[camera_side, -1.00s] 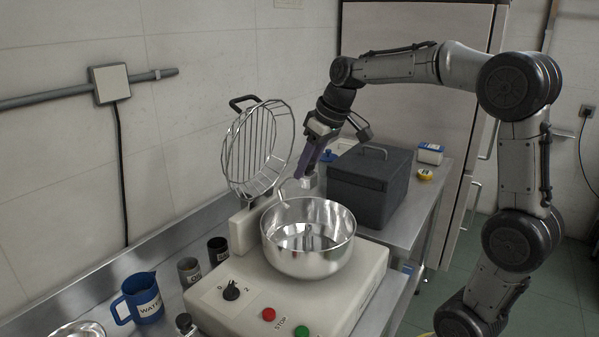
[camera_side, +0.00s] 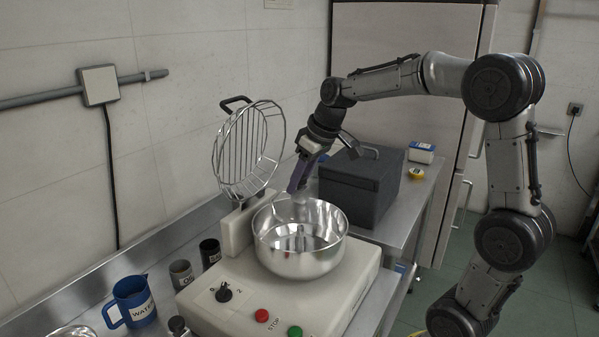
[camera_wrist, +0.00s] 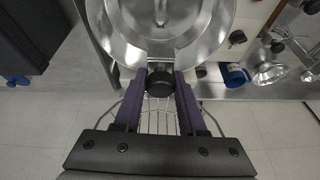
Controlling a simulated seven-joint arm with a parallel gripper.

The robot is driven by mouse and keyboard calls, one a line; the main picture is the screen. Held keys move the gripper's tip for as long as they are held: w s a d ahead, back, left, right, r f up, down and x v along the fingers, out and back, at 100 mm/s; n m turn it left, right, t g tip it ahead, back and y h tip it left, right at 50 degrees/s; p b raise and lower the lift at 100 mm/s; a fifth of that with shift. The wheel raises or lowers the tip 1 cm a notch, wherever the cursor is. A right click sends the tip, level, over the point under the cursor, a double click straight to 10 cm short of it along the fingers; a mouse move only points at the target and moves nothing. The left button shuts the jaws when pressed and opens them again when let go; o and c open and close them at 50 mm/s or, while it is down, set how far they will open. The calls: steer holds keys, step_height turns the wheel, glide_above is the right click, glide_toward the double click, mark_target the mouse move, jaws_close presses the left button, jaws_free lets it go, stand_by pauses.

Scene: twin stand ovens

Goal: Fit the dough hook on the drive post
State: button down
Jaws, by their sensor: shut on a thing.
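My gripper (camera_side: 297,187) points down over the back rim of the steel mixing bowl (camera_side: 300,262). In the wrist view its two purple fingers (camera_wrist: 160,76) are shut on a dark round piece, which looks like the hub of the dough hook (camera_wrist: 160,87). Most of the hook's metal is hard to make out; a thin curved rod shows near the bowl rim in the side view. An upright metal piece, apparently the drive post (camera_side: 300,238), stands inside the bowl. The held hook appears apart from it, though the exact gap cannot be told.
A raised wire guard (camera_side: 247,150) stands close behind the bowl. A dark lidded box (camera_side: 360,190) is to the right of my gripper. The mixer base (camera_side: 215,295) has a dial and buttons. A blue jug (camera_side: 134,300) and two cups stand left.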

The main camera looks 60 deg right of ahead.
steer(key=shift+f, duration=3.1)
steer(key=shift+f, duration=1.55)
steer(key=shift+c, duration=2)
jaws_free()
steer(key=shift+r, duration=0.1)
steer(key=v, duration=1.3)
steer(key=shift+s+r, duration=0.15)
steer(key=shift+r, duration=0.1)
